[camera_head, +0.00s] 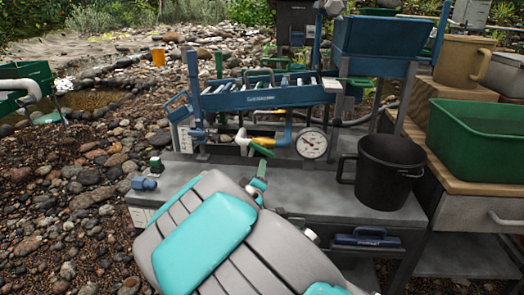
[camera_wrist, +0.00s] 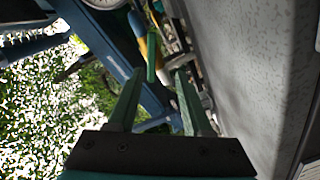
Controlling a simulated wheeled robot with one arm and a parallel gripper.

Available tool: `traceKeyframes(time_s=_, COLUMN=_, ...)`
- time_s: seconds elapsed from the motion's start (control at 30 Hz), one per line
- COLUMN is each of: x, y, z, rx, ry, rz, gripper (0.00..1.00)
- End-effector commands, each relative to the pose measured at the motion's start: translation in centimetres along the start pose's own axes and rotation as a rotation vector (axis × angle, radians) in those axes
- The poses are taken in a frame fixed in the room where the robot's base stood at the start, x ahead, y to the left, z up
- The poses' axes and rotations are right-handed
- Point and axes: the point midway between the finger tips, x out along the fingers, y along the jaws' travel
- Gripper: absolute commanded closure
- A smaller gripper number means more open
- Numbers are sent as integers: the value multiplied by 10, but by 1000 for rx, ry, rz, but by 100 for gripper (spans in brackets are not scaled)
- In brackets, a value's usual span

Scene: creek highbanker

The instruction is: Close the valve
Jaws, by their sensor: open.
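The valve (camera_head: 243,140) has a white body on a yellow pipe below the blue trough, with a green lever (camera_head: 262,149) pointing down to the right. My gripper (camera_head: 262,168) is just below and in front of the lever in the head view, seen nearly edge-on. In the wrist view my gripper (camera_wrist: 160,72) is open, with its two green fingers apart and nothing between them. The green lever (camera_wrist: 151,60) hangs ahead, between the fingertips in the picture. I cannot tell whether it touches them. The valve body is mostly hidden in the wrist view.
A round gauge (camera_head: 312,143) sits right of the valve. A black bucket (camera_head: 388,172) stands on the grey bench (camera_head: 330,205). A green tub (camera_head: 478,137) is further right. The blue trough (camera_head: 265,96) overhangs the valve. Stony ground lies left.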

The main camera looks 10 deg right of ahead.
Motion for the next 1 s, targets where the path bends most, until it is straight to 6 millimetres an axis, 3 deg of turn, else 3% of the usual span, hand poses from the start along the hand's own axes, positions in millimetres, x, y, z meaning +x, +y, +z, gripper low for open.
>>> traceKeyframes(time_s=0.27, x=10, y=9, z=-9, rx=-48, ry=30, rz=64, gripper=50)
traceKeyframes(time_s=0.7, x=67, y=12, z=-10, rx=-45, ry=27, rz=60, gripper=50)
traceKeyframes(time_s=1.0, x=80, y=13, z=-11, rx=-46, ry=29, rz=61, gripper=50)
